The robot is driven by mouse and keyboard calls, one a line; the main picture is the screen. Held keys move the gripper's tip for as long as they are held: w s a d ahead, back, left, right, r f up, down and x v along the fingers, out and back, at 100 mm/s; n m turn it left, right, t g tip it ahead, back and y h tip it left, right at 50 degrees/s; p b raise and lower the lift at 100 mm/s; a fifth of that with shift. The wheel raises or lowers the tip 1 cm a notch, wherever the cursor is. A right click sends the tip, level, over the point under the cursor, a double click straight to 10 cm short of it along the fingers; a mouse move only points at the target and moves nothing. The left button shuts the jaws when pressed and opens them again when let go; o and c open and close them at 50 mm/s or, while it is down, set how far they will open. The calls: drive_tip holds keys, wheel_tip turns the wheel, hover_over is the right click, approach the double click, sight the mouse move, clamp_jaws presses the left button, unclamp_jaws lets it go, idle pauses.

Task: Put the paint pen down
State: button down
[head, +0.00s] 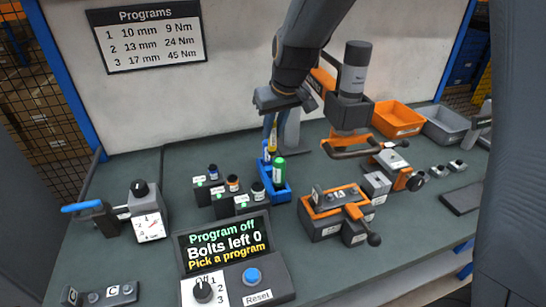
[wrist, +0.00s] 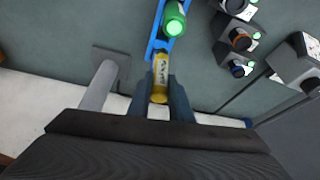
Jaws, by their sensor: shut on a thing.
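My gripper (head: 271,132) is shut on the yellow paint pen (wrist: 160,75), which lies between its two fingers (wrist: 158,98) in the wrist view. In the head view a little of the yellow pen (head: 272,153) shows below the fingers, at the far end of a narrow blue holder (head: 284,193). The blue holder (wrist: 154,40) also shows just past the pen in the wrist view. I cannot tell whether the pen's lower end is inside the holder or above it. A green pen (head: 279,170) stands upright in the holder's near part.
A display box (head: 235,250) reads "Program off, Bolts left 0". An orange-and-grey fixture (head: 325,222) stands to the right. Orange (head: 398,118) and grey (head: 447,124) bins are at the back right.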

sight(274, 154)
wheel_tip(274, 154, down, 10)
drive_tip(key=shift+f, duration=0.1)
idle(0.4)
drive_tip(key=c, duration=1.6)
unclamp_jaws()
drive_tip(key=shift+v, duration=3.85)
drive_tip(key=shift+w+a, duration=0.1)
drive_tip(key=shift+a, duration=0.05)
